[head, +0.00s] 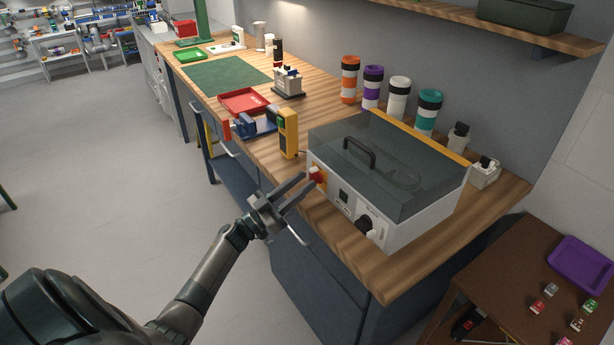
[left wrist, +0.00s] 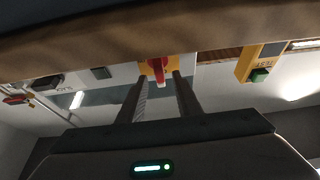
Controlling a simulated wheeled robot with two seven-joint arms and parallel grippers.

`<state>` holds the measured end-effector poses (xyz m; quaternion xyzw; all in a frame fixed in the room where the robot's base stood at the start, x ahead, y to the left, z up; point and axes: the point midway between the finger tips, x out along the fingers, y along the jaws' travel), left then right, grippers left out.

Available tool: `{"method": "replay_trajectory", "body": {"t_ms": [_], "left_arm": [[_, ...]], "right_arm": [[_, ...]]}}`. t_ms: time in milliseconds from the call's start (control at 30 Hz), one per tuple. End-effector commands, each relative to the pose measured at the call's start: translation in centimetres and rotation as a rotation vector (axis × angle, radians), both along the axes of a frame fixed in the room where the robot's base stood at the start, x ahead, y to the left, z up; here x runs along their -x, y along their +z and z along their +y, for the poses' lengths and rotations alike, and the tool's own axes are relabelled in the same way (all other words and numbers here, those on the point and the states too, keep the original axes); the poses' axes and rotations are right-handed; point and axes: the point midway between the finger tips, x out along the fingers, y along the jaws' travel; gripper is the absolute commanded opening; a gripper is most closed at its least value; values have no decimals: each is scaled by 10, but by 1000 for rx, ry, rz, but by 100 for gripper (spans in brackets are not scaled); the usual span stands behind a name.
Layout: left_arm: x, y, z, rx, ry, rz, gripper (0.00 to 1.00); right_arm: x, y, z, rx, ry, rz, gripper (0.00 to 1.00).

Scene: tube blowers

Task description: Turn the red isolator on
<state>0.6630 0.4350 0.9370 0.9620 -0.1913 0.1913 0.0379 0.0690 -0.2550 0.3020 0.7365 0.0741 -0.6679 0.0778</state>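The red isolator (head: 317,176) is a red knob on a yellow plate at the left end of the front panel of a grey-and-white machine (head: 425,215) with a dark see-through lid. My left gripper (head: 304,189) is right in front of it, fingers pointing at the knob. In the left wrist view the red isolator (left wrist: 158,66) shows between and just beyond the tips of the two fingers (left wrist: 158,78), which stand apart. The gripper is open, and the knob appears in the gap; whether the fingers touch it I cannot tell. My right gripper is not seen.
The machine's panel also has a dark switch (head: 343,195) and a black knob (head: 364,224). A yellow meter (head: 289,134) stands on the bench left of the machine. A brown side table (head: 500,265) is at the lower right. The floor at left is clear.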

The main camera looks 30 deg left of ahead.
Motion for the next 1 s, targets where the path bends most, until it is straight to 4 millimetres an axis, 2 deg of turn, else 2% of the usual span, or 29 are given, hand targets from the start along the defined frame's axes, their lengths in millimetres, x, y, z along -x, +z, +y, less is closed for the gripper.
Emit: {"method": "replay_trajectory", "body": {"t_ms": [200,567,633,700,733,1000], "left_arm": [[-17,8,-7,1,1,0,31],[-20,9,-9,0,0,0,31],[-20,9,-8,0,0,0,19],[-20,9,-8,0,0,0,3],[-20,9,-8,0,0,0,0],[-20,8,-8,-6,0,-3,0]], "right_arm": [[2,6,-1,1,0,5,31],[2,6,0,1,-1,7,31],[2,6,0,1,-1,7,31],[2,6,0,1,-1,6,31],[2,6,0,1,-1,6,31],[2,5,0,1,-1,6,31]]}}
